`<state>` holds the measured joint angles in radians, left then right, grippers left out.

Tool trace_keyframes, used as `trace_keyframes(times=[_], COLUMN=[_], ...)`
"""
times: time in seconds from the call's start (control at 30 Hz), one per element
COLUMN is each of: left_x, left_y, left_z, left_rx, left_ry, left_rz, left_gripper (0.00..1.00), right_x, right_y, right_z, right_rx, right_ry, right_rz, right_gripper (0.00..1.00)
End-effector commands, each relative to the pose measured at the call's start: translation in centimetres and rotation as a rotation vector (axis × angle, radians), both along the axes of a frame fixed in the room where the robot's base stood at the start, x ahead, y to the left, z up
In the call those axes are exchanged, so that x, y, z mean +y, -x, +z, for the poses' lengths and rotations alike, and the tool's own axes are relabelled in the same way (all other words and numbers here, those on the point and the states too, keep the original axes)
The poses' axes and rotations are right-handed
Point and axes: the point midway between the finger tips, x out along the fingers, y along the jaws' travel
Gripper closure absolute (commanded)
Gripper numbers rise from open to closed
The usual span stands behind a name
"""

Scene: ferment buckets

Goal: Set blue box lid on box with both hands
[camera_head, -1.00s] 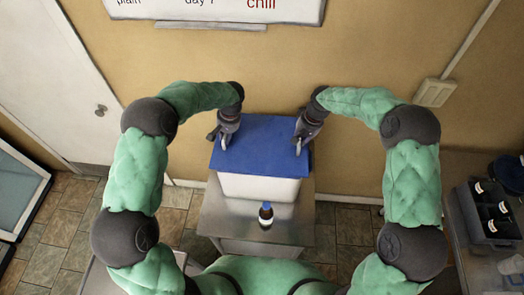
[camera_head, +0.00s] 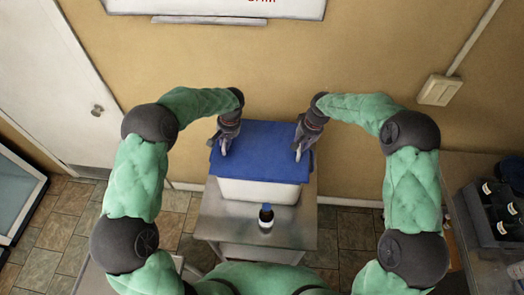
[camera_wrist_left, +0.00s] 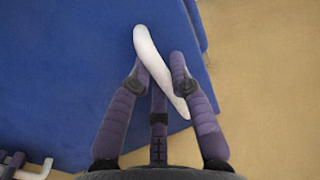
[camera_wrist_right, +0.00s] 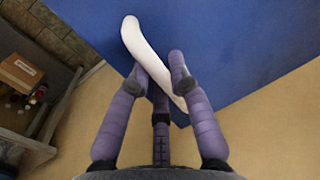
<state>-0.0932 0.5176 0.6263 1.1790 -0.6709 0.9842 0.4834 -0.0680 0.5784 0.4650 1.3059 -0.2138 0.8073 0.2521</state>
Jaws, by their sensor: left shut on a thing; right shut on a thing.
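The blue lid (camera_head: 262,150) lies flat and level over the white box (camera_head: 258,190), covering its top. The white front wall of the box shows below the lid's front edge. I cannot tell whether the lid rests fully on the rim. My left gripper (camera_head: 222,150) is shut on a white handle (camera_wrist_left: 150,55) at the lid's left end. My right gripper (camera_head: 298,154) is shut on a white handle (camera_wrist_right: 143,45) at the lid's right end. The inside of the box is hidden.
The box stands on a metal table (camera_head: 220,220). A dark bottle (camera_head: 266,217) stands just in front of the box. The wall (camera_head: 270,70) is close behind. A grey crate (camera_head: 485,225) with dark bottles sits on a counter at the right.

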Motion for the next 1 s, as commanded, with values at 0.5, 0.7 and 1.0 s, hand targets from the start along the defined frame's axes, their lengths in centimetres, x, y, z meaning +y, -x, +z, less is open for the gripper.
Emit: trace_keyframes(times=[0.5,0.7,1.0], left_x=[0.0,-0.4,-1.6], left_y=[0.0,-0.1,0.0], left_z=[0.0,2.1,7.8], left_rx=[-0.001,-0.004,-0.003], left_ry=[0.000,0.000,0.000], left_rz=[0.000,-0.001,-0.001], left_gripper=[0.56,0.56,0.56], right_x=[0.0,0.0,0.0], right_y=[0.0,0.0,0.0], right_z=[-0.2,-0.2,-0.2], right_rx=[0.000,0.000,0.000], right_ry=[0.000,0.000,0.000], right_rz=[0.000,0.000,0.000], right_gripper=[0.56,0.56,0.56])
